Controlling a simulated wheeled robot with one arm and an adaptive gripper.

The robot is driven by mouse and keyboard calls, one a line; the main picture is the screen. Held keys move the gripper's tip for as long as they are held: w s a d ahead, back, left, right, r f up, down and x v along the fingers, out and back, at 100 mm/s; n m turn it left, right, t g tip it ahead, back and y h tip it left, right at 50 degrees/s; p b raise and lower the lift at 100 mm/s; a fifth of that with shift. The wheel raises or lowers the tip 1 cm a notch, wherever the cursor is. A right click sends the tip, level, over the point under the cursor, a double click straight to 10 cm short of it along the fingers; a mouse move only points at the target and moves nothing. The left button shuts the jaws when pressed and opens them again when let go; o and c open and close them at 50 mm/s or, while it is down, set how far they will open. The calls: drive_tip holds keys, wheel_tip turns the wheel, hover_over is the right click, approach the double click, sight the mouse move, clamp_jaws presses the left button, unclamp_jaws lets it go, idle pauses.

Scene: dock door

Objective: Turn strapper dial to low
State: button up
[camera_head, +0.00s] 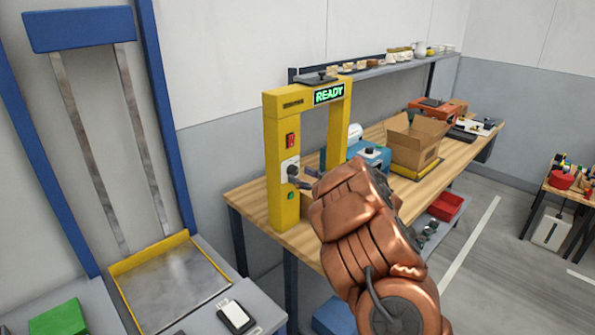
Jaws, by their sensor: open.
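The yellow strapper (282,167) stands as an arch at the near end of a wooden bench. Its top right carries a green lit display reading READY (328,93). On its left post are a red switch (290,140), a light plate with the dark strapper dial (292,170), and a green button (291,196) below. My gripper (302,177) is open, with its dark fingers at or very near the dial from the right. I cannot tell whether they touch it. The dial's setting is too small to read. My copper arm hides part of the bench.
An open cardboard box (415,148) and a blue machine (371,155) stand on the bench (262,206) behind my arm. A shelf (400,68) with small items runs along the wall. A metal-topped platform (170,285) is at left. Open floor (500,260) lies to the right.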

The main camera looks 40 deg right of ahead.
drive_tip(key=shift+w+a, duration=0.15)
drive_tip(key=shift+w, duration=0.9)
drive_tip(key=c, duration=1.1)
drive_tip(key=shift+c, duration=0.2)
drive_tip(key=shift+f, duration=0.1)
drive_tip(key=n+b, duration=0.1)
drive_tip(key=b, duration=0.1)
drive_tip(key=n+b, duration=0.1)
drive_tip(key=b, duration=0.1)
drive_tip(key=shift+f+n, duration=0.2)
drive_tip(key=shift+n, duration=0.1)
drive_tip(key=n+b, duration=0.4)
drive_tip(key=b, duration=0.2)
drive_tip(key=shift+n, duration=0.3)
drive_tip(key=n+b, duration=0.4)
drive_tip(key=b, duration=0.1)
drive_tip(key=shift+r+n, duration=0.3)
drive_tip(key=shift+r, duration=0.05)
